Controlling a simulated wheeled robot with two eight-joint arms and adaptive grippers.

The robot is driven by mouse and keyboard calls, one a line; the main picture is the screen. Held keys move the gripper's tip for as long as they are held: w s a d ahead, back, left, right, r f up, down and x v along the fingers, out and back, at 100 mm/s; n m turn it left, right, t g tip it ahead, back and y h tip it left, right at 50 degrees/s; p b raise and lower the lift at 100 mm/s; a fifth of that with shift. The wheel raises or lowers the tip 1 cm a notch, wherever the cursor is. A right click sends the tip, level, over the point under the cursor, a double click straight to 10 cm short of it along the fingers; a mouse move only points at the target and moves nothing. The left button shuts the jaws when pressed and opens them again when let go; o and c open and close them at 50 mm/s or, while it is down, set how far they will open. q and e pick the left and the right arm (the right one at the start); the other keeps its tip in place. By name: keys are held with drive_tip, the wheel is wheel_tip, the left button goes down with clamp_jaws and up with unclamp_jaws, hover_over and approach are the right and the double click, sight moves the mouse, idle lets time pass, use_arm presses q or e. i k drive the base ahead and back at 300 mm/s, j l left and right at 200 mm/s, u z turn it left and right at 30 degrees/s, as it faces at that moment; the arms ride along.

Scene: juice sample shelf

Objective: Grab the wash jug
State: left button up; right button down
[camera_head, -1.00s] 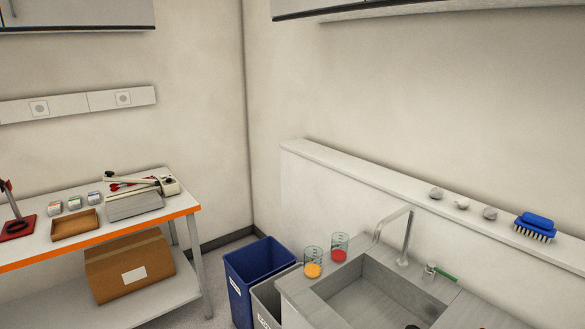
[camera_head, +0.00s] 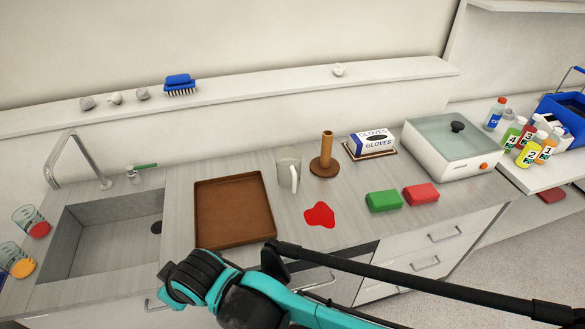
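A pale grey jug (camera_head: 287,172) with a white handle stands upright on the grey counter (camera_head: 360,215). It is between a brown tray (camera_head: 204,246) and a wooden stand with an upright peg (camera_head: 325,157). The jug's handle faces the front. A teal and black part of my own arm crosses the bottom of the view, in front of the counter edge. No gripper fingers show, and nothing touches the jug.
A red spill (camera_head: 319,215) lies in front of the jug. A green sponge (camera_head: 384,201), a red sponge (camera_head: 421,195), a glove box (camera_head: 371,145) and a lidded bath (camera_head: 455,150) stand to the right. The sink (camera_head: 110,232) and two beakers are left.

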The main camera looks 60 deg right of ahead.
sight(288, 160)
drive_tip(key=l+z, duration=0.1)
drive_tip(key=z, duration=2.1)
